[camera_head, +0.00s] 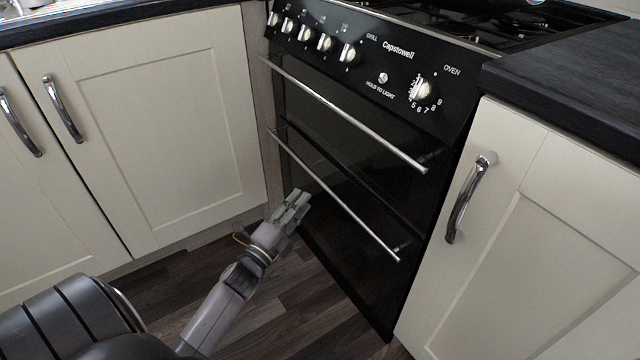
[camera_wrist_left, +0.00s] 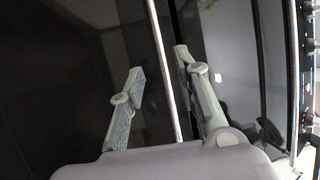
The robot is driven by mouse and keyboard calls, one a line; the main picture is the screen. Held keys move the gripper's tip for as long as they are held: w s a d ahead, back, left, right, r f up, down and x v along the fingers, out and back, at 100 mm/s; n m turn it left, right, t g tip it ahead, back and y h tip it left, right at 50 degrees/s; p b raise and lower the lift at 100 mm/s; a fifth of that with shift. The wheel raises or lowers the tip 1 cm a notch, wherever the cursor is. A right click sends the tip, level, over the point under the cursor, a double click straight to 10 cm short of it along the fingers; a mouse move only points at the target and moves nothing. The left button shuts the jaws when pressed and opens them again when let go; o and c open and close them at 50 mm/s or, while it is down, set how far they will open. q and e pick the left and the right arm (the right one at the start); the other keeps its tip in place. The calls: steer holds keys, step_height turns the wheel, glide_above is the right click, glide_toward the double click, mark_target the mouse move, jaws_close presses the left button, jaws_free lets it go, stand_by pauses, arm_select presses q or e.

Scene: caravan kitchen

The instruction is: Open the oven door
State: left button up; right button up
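The black oven (camera_head: 352,125) has two doors, one above the other, both shut. The lower oven door (camera_head: 345,270) carries a long silver handle bar (camera_head: 345,205), slanting down to the right in the head view. My left gripper (camera_head: 296,198) is in front of the lower door, near this bar. In the left wrist view the gripper (camera_wrist_left: 159,62) is open, and the bar (camera_wrist_left: 168,95) runs between its two fingers, apart from both in the picture. I cannot tell how far the bar reaches in between the fingers. My right gripper is not in view.
The upper door's silver bar (camera_head: 350,118) lies above. Control knobs (camera_head: 348,53) line the front panel. Cream cupboards (camera_head: 150,125) stand on the left, and another (camera_head: 540,240) with a handle (camera_head: 468,200) on the right. The dark wood floor (camera_head: 285,290) is clear before the oven.

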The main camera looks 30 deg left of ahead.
mark_target(320, 179)
arm_select(q)
steer(key=w, duration=0.3)
steer(key=w+r+b, duration=0.1)
steer(key=w, duration=0.2)
steer(key=w+b, duration=0.1)
steer(key=w, duration=0.2)
steer(key=shift+r, duration=0.35)
steer(key=shift+c, duration=0.4)
jaws_close()
